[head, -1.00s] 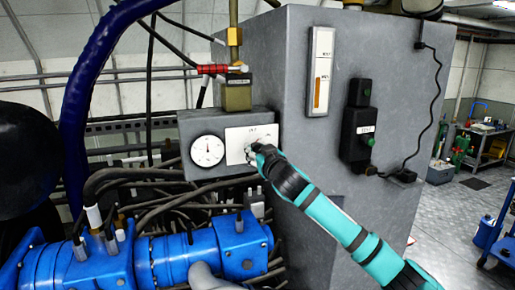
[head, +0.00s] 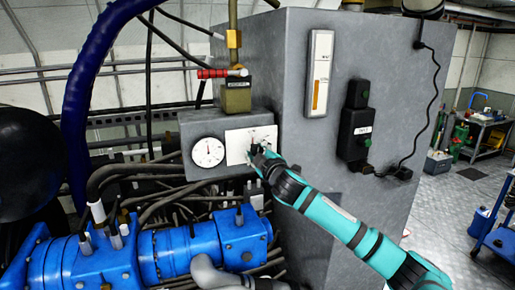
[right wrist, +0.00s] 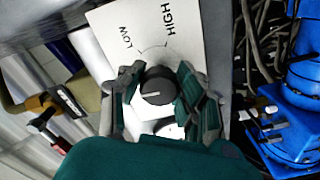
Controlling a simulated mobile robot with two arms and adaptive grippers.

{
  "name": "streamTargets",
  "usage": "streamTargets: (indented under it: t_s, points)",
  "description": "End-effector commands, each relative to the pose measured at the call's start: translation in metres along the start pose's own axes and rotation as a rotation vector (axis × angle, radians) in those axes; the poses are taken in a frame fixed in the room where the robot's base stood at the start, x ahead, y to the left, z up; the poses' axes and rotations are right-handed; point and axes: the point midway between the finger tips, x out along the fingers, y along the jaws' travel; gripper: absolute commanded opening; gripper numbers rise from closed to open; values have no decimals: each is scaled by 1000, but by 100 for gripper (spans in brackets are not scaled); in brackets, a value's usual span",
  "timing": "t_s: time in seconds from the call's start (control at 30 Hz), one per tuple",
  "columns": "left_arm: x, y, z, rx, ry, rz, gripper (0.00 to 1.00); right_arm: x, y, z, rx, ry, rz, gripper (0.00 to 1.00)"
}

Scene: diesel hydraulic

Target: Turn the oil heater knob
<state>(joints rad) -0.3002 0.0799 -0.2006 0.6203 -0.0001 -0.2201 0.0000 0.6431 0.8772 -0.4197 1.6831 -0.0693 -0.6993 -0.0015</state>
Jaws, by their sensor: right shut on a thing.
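The oil heater knob (right wrist: 157,86) is a round dark knob with a white pointer line, on a white plate (right wrist: 110,22) marked LOW and HIGH. In the right wrist view the line lies roughly level across the picture. My right gripper (right wrist: 156,92) has one finger on each side of the knob and is shut on it. In the head view the plate (head: 237,143) is on the grey box, right of a round gauge, and my right gripper (head: 254,153) covers most of the knob.
A white round gauge (head: 208,151) is just left of the plate. A brass valve with a red handle (head: 213,73) stands above. Blue hydraulic parts (head: 170,256) and dark hoses lie below. The tall grey cabinet (head: 300,150) is right behind my arm.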

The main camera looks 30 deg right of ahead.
Motion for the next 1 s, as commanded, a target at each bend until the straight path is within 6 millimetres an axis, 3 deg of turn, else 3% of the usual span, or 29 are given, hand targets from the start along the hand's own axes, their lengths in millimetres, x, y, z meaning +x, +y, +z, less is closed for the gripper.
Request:
streamTargets:
  t_s: [0.67,0.7,0.9,1.0]
  points:
    - [-4,0,0,0,0,0,40,0,-2,0,-72,-1,-3,1]
    - [-4,0,0,0,0,0,40,0,-2,1,-72,-1,-3,34]
    - [-4,0,0,0,0,0,40,0,-1,0,-70,0,-2,59]
    - [-4,0,0,-1,0,0,40,0,-1,0,-69,0,-1,59]
